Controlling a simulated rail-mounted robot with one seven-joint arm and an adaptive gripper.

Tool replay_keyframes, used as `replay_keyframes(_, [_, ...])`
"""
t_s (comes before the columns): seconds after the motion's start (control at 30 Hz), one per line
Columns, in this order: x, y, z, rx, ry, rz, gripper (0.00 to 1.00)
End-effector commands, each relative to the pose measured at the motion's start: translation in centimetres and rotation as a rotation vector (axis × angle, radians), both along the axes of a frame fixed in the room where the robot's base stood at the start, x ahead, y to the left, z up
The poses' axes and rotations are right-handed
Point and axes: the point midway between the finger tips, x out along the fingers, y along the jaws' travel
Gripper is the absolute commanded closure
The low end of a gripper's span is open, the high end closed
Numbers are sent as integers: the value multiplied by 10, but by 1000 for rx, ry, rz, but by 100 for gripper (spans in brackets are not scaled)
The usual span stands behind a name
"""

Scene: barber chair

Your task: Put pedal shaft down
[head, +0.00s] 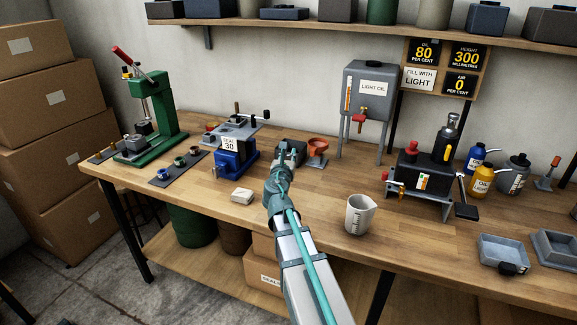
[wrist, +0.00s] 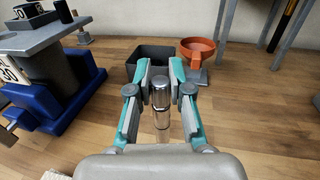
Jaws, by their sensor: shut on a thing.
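My gripper (wrist: 160,78) is shut on a shiny metal shaft (wrist: 161,98), which I take to be the pedal shaft. The shaft stands roughly upright between the fingers, its rounded top level with the fingertips. Its lower end is hidden by the gripper body, so I cannot tell whether it touches the bench. In the head view my gripper (head: 286,165) is over the middle of the wooden bench (head: 315,215), and the shaft is not clear there. A dark open bin (wrist: 150,50) lies just beyond the fingertips.
An orange funnel (head: 317,146) stands right of the bin. A blue vise (head: 235,163) with a "SEAL 30" sign is to the left. A black pump unit (head: 420,172) stands right. Bench near the jug is clear.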

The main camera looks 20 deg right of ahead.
Motion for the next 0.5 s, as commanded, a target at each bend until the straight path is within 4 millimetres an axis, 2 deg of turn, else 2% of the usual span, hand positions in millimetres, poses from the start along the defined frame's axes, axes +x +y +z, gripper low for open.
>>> replay_keyframes(0.2, [12,-6,-16,-2,3,0,100])
replay_keyframes(0.33, [9,-5,-35,0,3,0,100])
replay_keyframes(0.5, [8,-5,-42,-2,1,0,100])
